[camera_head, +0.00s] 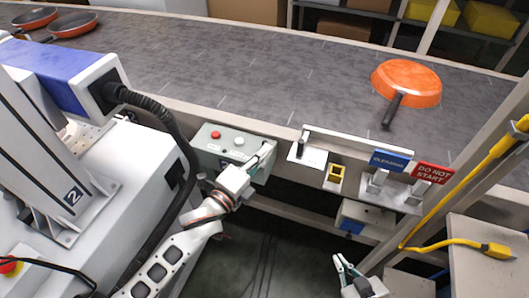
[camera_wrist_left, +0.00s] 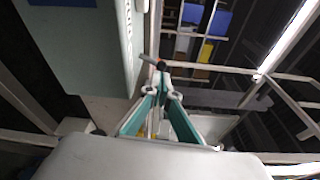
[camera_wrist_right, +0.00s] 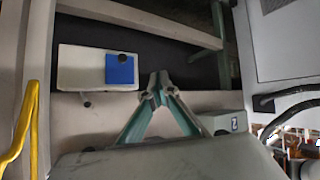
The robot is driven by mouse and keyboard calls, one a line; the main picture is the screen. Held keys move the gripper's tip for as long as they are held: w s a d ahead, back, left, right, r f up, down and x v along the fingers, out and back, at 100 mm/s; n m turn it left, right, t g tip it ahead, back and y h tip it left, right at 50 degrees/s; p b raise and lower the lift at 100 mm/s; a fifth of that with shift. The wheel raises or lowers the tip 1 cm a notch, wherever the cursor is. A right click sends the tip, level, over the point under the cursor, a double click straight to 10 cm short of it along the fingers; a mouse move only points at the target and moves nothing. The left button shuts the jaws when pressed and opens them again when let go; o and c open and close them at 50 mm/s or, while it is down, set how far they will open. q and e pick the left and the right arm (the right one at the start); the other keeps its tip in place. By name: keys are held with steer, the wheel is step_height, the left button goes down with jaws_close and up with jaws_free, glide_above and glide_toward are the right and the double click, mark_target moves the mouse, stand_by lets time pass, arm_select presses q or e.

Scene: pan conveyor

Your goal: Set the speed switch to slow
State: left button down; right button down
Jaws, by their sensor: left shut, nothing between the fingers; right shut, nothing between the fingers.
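The grey-green control box (camera_head: 207,150) is on the near side of the conveyor, with a red button (camera_head: 215,135) and a pale button (camera_head: 239,142) on top. My left gripper (camera_head: 268,148) is shut and empty at the box's right end. In the left wrist view, a short rod with a dark tip (camera_wrist_left: 161,66) stands out beside the box, right at the shut fingertips (camera_wrist_left: 162,72); it looks like the speed switch, but its setting cannot be read. Whether the fingers touch it is unclear. My right gripper (camera_head: 345,268) is shut and empty, low at the front, away from the box.
The conveyor belt (camera_head: 240,60) carries an orange pan (camera_head: 407,82) at right and dark-handled pans (camera_head: 70,25) at far left. A white plate with a black handle (camera_head: 300,147), a yellow block (camera_head: 336,173), and blue (camera_head: 390,160) and red (camera_head: 431,172) signs line the near edge.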

arm_select(q)
steer(key=shift+a+r+n, duration=0.1)
steer(key=shift+a+n, duration=0.1)
steer(key=shift+n, duration=0.3)
arm_select(e)
steer(key=shift+r, duration=0.1)
arm_select(q)
steer(key=n, duration=0.1)
steer(key=n+t+p, duration=0.1)
steer(key=shift+w+a+r+n, duration=0.2)
steer(key=shift+a+r+n, duration=0.1)
steer(key=shift+a, duration=0.1)
steer(key=shift+w+a+n, duration=0.1)
steer(key=shift+a+n, duration=0.2)
steer(key=shift+n, duration=0.6)
steer(key=shift+a+n, duration=0.15)
steer(key=shift+n, duration=0.25)
arm_select(e)
steer(key=shift+s+a+r, duration=0.15)
steer(key=shift+s+r, duration=0.05)
steer(key=shift+s, duration=0.05)
arm_select(q)
steer(key=shift+p, duration=0.3)
